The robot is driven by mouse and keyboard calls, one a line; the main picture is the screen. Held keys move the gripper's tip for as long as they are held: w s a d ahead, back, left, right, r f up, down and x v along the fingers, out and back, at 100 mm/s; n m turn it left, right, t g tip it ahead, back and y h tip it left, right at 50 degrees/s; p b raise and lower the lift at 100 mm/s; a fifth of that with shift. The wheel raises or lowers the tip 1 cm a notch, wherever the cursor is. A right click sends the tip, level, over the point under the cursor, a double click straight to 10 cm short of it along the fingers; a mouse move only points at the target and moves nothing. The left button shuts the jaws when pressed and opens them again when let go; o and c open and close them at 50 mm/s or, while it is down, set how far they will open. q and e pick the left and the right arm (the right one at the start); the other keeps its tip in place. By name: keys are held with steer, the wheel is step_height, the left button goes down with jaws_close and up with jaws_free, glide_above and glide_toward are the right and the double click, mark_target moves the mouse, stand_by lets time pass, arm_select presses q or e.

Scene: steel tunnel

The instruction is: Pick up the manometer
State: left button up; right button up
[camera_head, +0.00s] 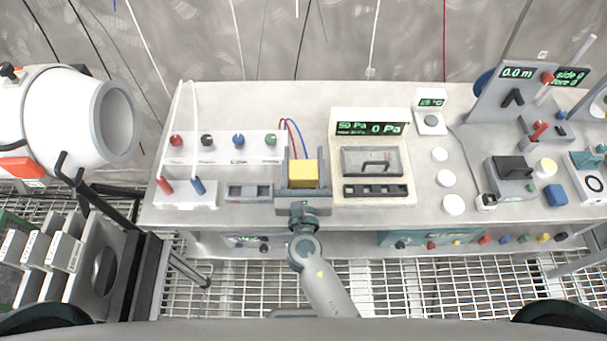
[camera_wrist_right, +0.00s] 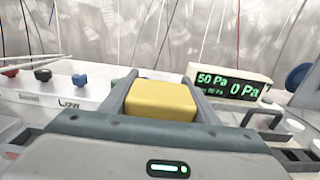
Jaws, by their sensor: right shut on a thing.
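My right gripper (camera_head: 303,172) reaches over the front edge of the bench, left of centre, and is shut on a yellow block (camera_head: 304,181). The block also shows between the two grey fingers in the right wrist view (camera_wrist_right: 162,99). Red and blue leads (camera_head: 291,128) show just behind it in the head view. I cannot tell whether the block touches the bench. A white instrument (camera_head: 369,117) with a green "50 Pa" and "0 Pa" readout stands just right of the gripper; it shows too in the right wrist view (camera_wrist_right: 231,87). My left gripper is out of view.
A white panel with coloured knobs (camera_head: 266,148) stands to the left on the bench (camera_head: 470,160). White discs (camera_head: 453,204), dark devices (camera_head: 513,170) and display stands (camera_head: 508,98) fill the right. A large white cylinder (camera_head: 70,118) stands at the far left.

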steer(key=shift+r, duration=0.1)
steer(key=shift+r, duration=0.2)
steer(key=s+d+r+p, duration=0.6)
steer(key=d+r+p, duration=0.4)
steer(key=p, duration=0.1)
steer(key=shift+r, duration=0.25)
steer(key=shift+f, duration=0.1)
stand_by(0.4)
